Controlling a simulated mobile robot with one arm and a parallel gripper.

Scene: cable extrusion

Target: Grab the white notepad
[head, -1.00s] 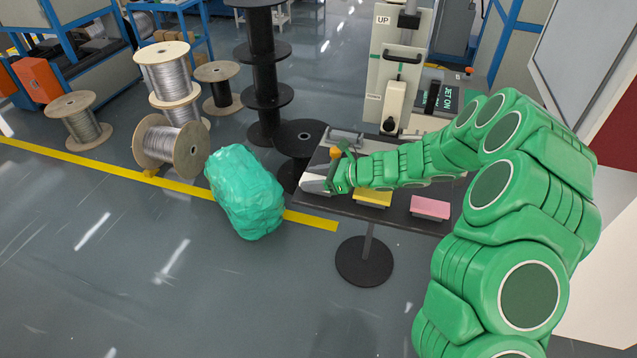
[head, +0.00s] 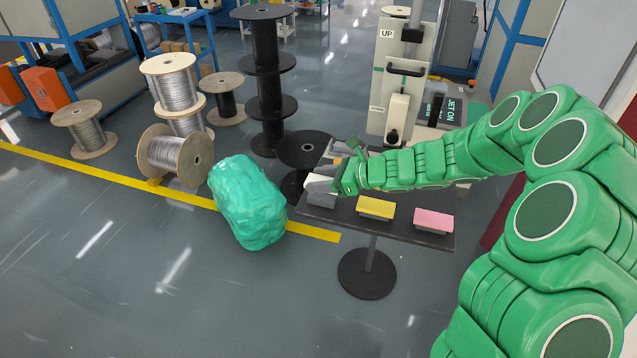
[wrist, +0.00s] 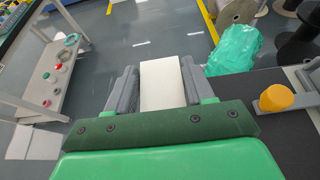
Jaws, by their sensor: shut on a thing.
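The white notepad (wrist: 163,84) shows in the wrist view as a pale block between the two grey fingers of my gripper (wrist: 160,90). The fingers are shut on its two sides. In the head view my gripper (head: 321,190) is at the left end of the dark table (head: 402,226), and only a small pale part of the notepad (head: 313,179) shows there, the rest hidden by the fingers. The wrist view shows floor beyond the notepad.
A yellow block (head: 376,208) and a pink block (head: 433,220) lie on the table, right of my gripper. A teal wrapped bundle (head: 248,203) stands on the floor to the left. An orange knob (wrist: 277,98) is right of my gripper in the wrist view.

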